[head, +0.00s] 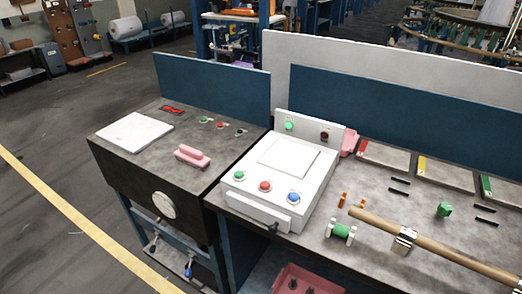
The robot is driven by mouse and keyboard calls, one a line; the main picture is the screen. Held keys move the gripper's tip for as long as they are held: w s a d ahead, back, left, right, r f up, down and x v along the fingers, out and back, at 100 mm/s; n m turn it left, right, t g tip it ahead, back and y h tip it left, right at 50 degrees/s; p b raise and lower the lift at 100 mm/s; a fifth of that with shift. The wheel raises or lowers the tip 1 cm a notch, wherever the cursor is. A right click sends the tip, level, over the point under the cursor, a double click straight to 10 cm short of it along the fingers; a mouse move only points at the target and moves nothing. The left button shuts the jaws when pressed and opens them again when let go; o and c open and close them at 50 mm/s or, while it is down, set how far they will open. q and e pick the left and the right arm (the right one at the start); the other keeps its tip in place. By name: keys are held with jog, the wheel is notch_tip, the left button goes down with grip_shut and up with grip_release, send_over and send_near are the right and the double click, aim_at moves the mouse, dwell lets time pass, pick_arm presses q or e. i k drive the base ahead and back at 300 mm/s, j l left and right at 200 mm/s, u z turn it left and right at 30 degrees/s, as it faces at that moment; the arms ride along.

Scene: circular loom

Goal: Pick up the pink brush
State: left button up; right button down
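A pink object that looks like the pink brush (192,156) lies on the dark top of the left cabinet (160,150), near its front right part. It has a rounded, block-like shape, and its underside is hidden. Nothing touches it from above. Neither of my grippers shows in the head view.
A white sheet or panel (134,132) and small buttons (220,125) share the cabinet top. A white control box (283,172) stands to the right. Farther right are a wooden rod (440,248), a green-ended spool (340,234) and another pink item (349,142). A blue panel (215,88) rises behind.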

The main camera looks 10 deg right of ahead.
aim_at(192, 158)
jog(key=i+j+z, duration=0.15)
jog(key=j+z, duration=0.65)
jog(key=i+j+z, duration=0.1)
jog(key=j+z, duration=0.7)
jog(key=k+l, duration=0.05)
